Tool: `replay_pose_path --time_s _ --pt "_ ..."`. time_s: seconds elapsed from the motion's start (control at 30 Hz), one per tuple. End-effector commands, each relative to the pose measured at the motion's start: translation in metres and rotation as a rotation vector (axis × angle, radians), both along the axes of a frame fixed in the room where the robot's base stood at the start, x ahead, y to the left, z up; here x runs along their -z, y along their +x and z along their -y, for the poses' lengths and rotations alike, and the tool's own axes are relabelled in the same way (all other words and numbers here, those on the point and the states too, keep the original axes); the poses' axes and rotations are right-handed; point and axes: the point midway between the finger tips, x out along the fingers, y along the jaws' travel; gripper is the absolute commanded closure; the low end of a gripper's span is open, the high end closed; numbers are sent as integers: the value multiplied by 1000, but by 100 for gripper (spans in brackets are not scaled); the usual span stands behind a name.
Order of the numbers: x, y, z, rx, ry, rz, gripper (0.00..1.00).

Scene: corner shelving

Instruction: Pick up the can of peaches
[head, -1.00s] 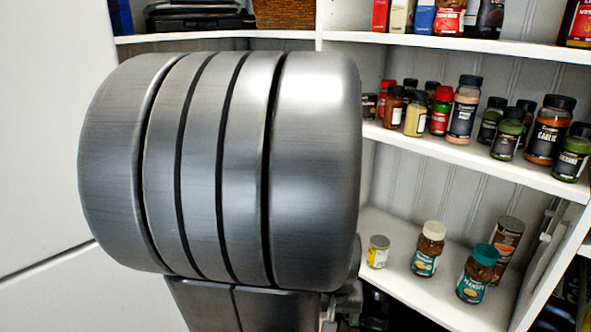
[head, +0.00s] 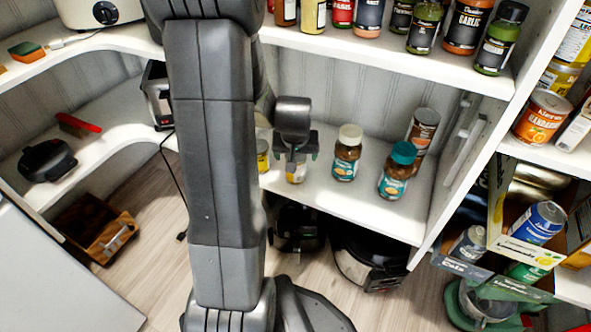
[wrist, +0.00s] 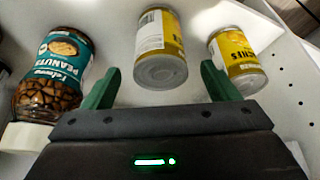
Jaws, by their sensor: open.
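My gripper (head: 297,150) is open above the lower shelf, and its green fingers also show in the wrist view (wrist: 160,88). A yellow can with a white label panel (wrist: 160,45) stands ahead between the fingers, apart from them as far as I can tell; its name is unreadable. It also shows below my gripper in the head view (head: 296,173), partly hidden. A second yellow can (wrist: 237,60), whose partial lettering looks like the end of "peaches", stands beyond the right finger. In the head view this can (head: 263,155) is half hidden by my arm.
A peanut jar (wrist: 57,72) is left of the fingers in the wrist view. The head view shows a white-lidded jar (head: 346,155), a teal-lidded jar (head: 397,172) and a tall can (head: 422,135) on the lower shelf (head: 350,203). The spice shelf (head: 400,63) is above.

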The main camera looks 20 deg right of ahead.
Motion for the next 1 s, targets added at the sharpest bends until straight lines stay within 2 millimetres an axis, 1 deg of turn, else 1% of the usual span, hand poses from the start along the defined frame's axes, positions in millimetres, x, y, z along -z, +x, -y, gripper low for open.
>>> replay_pose_path --time_s 0.03,0.27,0.5,0.57,0.63,0.8,0.83,0.97,1.0 --pt "7 2 1 0 1 -2 19" --pt "17 5 2 0 1 -2 19" --pt "50 17 7 0 1 -3 19" --pt "56 19 9 0 1 -3 19" --pt "58 21 9 0 1 -2 19" --pt "57 21 10 0 0 -1 19" --pt "57 21 9 0 0 -1 21" --pt "57 21 9 0 0 -1 46" --pt "57 21 9 0 0 -1 54"
